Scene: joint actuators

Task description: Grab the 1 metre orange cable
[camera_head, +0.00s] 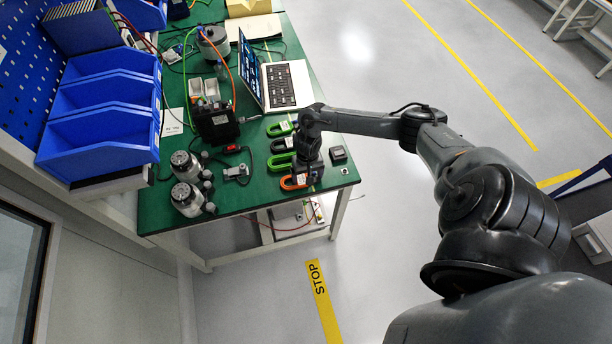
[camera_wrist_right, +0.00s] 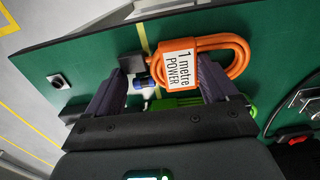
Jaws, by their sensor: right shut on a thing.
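The orange cable (camera_wrist_right: 234,52) is a coiled bundle with a white label reading "1 metre POWER" in the right wrist view. In the head view the orange cable (camera_head: 288,184) shows at the front right edge of the green table. My right gripper (camera_wrist_right: 163,70) is shut on the cable bundle, with a finger on each side of it. In the head view my right gripper (camera_head: 301,177) points down at the cable and hides part of it. I cannot tell whether the cable touches the table. My left gripper is not in view.
Green cable bundles (camera_head: 279,161) and a dark one (camera_head: 283,145) lie just behind the orange one. A small black block (camera_head: 338,154) lies to the right.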

